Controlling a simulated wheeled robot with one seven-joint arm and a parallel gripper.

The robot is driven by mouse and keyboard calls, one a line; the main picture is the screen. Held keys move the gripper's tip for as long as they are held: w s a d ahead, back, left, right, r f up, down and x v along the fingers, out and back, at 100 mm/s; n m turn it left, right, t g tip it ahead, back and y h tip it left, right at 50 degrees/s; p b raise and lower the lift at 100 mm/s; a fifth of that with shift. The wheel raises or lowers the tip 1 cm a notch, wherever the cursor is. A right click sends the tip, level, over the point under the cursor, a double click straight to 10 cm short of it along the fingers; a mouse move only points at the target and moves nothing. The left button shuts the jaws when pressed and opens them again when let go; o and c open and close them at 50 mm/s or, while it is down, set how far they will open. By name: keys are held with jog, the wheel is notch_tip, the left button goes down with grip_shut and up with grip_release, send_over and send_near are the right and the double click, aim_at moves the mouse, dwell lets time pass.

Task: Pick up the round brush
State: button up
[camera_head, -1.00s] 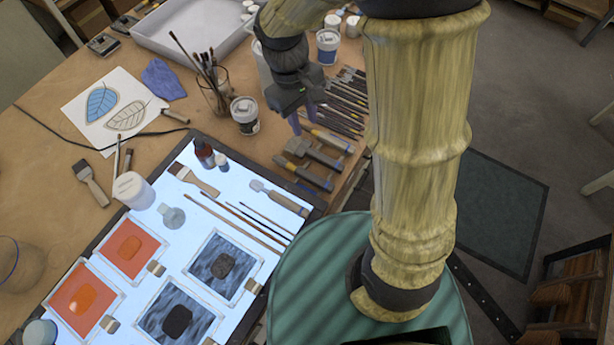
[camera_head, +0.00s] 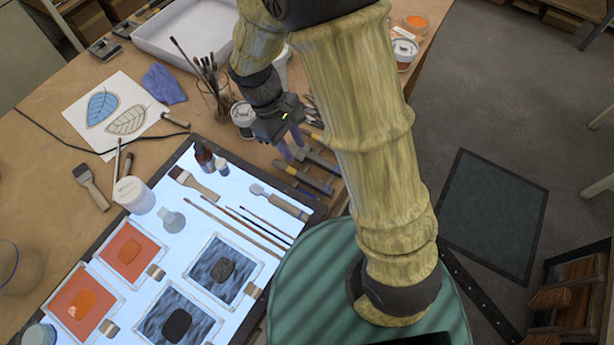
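Three thin long-handled brushes (camera_head: 243,222) lie side by side on the lit panel (camera_head: 235,170), slanting down to the right. One of them may be the round brush, but their tips are too small to tell. More brushes (camera_head: 205,70) stand in a glass jar (camera_head: 217,98). My gripper (camera_head: 292,152) points down above the panel's upper right edge, near the wooden-handled tools. It is up and to the right of the thin brushes and apart from them. Its two fingers look spread, with nothing seen between them.
A wide flat brush (camera_head: 194,184) and a wooden-handled tool (camera_head: 280,200) flank the thin brushes. A lidded pot (camera_head: 243,118) stands close behind my gripper.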

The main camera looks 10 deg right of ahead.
send_over(309, 179)
jog(key=w+a, duration=0.2)
jog(key=f, duration=0.3)
jog(key=f+p, duration=0.1)
jog(key=f, duration=0.1)
jog(key=shift+s+d+f, duration=0.1)
jog(key=shift+s+d, duration=0.05)
jog(key=shift+s, duration=0.1)
jog(key=shift+f, duration=0.3)
jog(key=shift+p+x, duration=0.95)
jog(key=shift+x, duration=1.7)
grip_shut()
